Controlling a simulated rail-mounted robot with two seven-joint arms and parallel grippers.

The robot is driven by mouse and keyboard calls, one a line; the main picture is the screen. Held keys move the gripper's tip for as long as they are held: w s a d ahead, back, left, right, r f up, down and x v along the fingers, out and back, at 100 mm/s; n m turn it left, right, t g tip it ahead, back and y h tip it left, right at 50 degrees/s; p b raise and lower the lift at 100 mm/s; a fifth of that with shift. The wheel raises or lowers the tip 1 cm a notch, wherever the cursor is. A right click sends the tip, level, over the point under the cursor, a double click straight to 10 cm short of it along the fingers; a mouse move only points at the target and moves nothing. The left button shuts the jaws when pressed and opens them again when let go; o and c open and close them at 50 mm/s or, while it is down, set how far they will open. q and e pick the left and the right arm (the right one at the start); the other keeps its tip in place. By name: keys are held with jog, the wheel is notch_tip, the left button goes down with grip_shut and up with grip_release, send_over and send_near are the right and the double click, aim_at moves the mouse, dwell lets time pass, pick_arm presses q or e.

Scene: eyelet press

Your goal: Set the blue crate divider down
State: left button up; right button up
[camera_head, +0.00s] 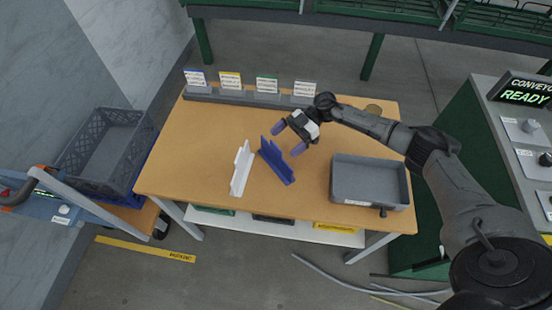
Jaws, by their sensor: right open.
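The blue crate divider (276,162) stands on the wooden table, slanting from upper left to lower right. A white divider (242,169) stands just left of it, apart from it. I see nothing between the fingers. Whether a finger touches the divider cannot be told from this view. My left gripper is not in view.
A grey tray (370,201) sits at the table's right side. A rack with several label cards (252,98) lines the back edge. A grey crate (105,148) rests on a cart at left. The wooden table (185,160) is clear left of the dividers.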

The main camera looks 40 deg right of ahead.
aim_at(276, 156)
jog(key=x, duration=0.5)
jog(key=shift+w+a+b, duration=0.25)
jog(key=shift+a+b, duration=0.05)
jog(key=shift+c, duration=0.2)
jog(key=c, duration=1.2)
